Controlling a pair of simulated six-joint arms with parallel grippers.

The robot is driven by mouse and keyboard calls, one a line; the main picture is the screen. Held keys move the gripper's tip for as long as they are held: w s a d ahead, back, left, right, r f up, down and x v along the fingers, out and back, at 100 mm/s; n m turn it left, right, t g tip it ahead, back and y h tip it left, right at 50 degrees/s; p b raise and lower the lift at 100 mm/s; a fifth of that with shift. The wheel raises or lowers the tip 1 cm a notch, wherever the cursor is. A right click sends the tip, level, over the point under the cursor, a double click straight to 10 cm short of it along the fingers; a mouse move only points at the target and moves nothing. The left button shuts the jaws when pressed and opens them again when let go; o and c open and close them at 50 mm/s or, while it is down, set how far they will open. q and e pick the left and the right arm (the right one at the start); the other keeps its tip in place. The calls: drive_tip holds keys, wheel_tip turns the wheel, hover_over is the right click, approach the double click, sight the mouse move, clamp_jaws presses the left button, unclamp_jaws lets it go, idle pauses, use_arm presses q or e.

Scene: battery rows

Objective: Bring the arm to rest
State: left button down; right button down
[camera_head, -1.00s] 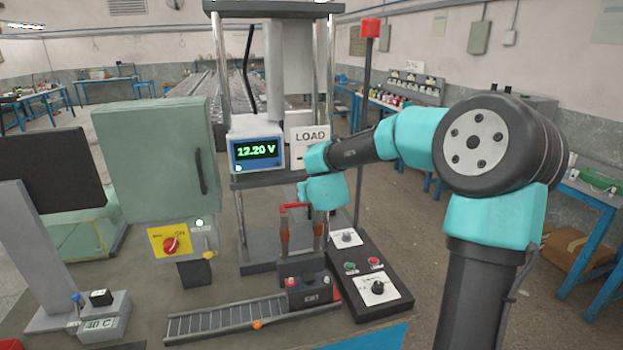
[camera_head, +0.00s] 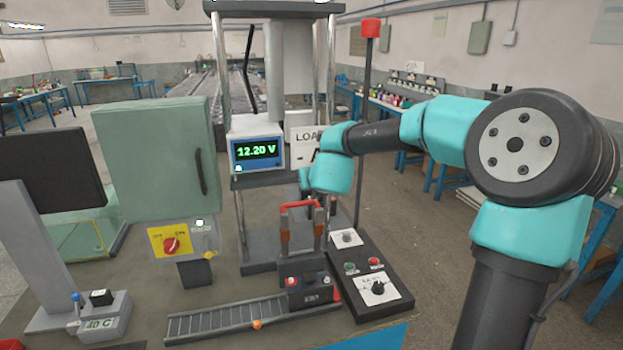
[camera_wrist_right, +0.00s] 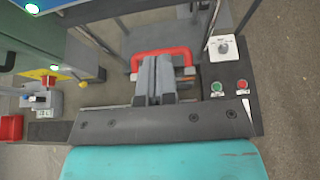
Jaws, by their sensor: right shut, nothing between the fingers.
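My right arm (camera_head: 425,130) comes in from the right in the head view and bends down at the wrist over the bench. In the right wrist view my right gripper (camera_wrist_right: 154,62) has its two grey fingers together with nothing between them. They overlap a red handle (camera_wrist_right: 180,52) in that view; I cannot tell how far apart they are. The red handle also shows in the head view (camera_head: 298,205), above a small dark battery (camera_head: 309,291). My left gripper is in neither current view.
A test stand with a 12.20 V display (camera_head: 257,151) rises behind the handle. A green cabinet (camera_head: 158,160) stands left. A roller track (camera_head: 225,318) runs along the bench front, with a black control box (camera_head: 375,291) to its right. Open floor lies right of the bench.

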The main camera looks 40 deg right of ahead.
drive_tip(key=s+a+f+n+g+y, duration=0.15)
drive_tip(key=a+f+n, duration=0.4)
drive_tip(key=f, duration=0.55)
drive_tip(key=s+a+f+n+g+y, duration=0.1)
drive_tip(key=a+f+n+g+y, duration=0.2)
drive_tip(key=f+n, duration=0.6)
drive_tip(key=s+a+f+n+g+y, duration=0.15)
drive_tip(key=a+f+n, duration=0.3)
drive_tip(key=f, duration=0.85)
drive_tip(key=s+a+f+n+g+y, duration=0.1)
drive_tip(key=s+a+f+n+g, duration=0.1)
drive_tip(key=s+a+f+n, duration=0.5)
drive_tip(key=s+a+f+n+g+y, duration=0.2)
drive_tip(key=s+a+f+n, duration=0.4)
drive_tip(key=s+f+n, duration=0.3)
drive_tip(key=f+n, duration=0.1)
drive_tip(key=n, duration=0.3)
drive_tip(key=shift+a+f+g, duration=0.35)
drive_tip(key=shift+f+g, duration=0.05)
drive_tip(key=shift+s, duration=0.1)
